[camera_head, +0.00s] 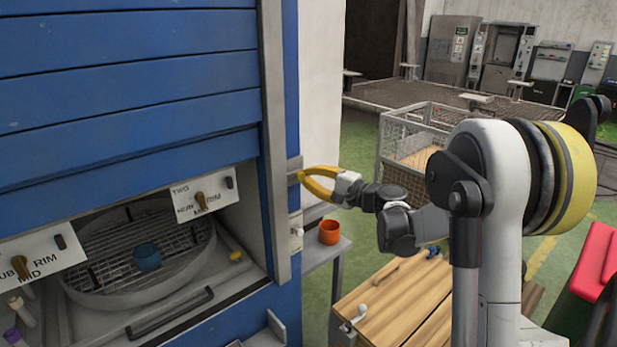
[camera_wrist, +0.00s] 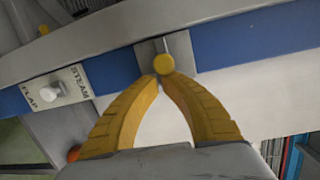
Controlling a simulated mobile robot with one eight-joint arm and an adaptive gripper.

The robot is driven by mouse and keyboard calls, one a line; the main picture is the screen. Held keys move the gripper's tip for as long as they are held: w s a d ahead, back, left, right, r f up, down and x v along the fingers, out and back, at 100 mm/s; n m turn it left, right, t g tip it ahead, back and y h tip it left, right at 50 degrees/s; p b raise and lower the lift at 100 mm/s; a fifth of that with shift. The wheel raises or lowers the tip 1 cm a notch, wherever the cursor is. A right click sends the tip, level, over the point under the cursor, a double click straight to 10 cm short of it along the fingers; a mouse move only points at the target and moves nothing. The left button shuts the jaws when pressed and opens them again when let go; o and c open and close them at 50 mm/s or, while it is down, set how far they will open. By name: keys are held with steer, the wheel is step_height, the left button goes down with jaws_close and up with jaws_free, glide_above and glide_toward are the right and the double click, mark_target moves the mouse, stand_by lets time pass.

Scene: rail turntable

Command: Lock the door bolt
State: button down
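The door bolt has a round yellow knob (camera_wrist: 163,64) on a short grey stem. It sits at a grey plate (camera_wrist: 182,50) on the blue frame in the wrist view. In the head view its plate (camera_head: 294,165) is on the cabinet's right edge, and the knob is not clearly visible. My gripper (camera_head: 302,177) reaches this edge from the right. In the wrist view its yellow fingers (camera_wrist: 163,78) converge at the knob, with the tips drawn close together on either side of its lower edge. The exact contact is hard to see.
A panel with a white knob (camera_wrist: 52,94), labelled FLAP and STEAM, is left of the bolt. The blue cabinet (camera_head: 130,90) holds a round mesh turntable (camera_head: 120,285). An orange cup (camera_head: 329,232) stands on a side shelf below my gripper. A wooden-topped cart (camera_head: 395,300) stands lower right.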

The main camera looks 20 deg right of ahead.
steer(key=v, duration=1.1)
steer(key=shift+s+d, duration=0.2)
steer(key=shift+s, duration=0.15)
steer(key=s+a+f+n+g+h, duration=0.3)
steer(key=s+a+n+g, duration=0.3)
steer(key=s+a, duration=0.75)
steer(key=s+d+f+n+h, duration=0.1)
steer(key=s+f+n+h, duration=0.1)
steer(key=s, duration=0.6)
steer(key=s+d+f+n+g+h, duration=0.1)
steer(key=s+n+h, duration=0.3)
steer(key=s, duration=0.4)
steer(key=shift+d+f+b, duration=0.35)
steer(key=shift+d+f, duration=0.3)
steer(key=shift+f, duration=0.1)
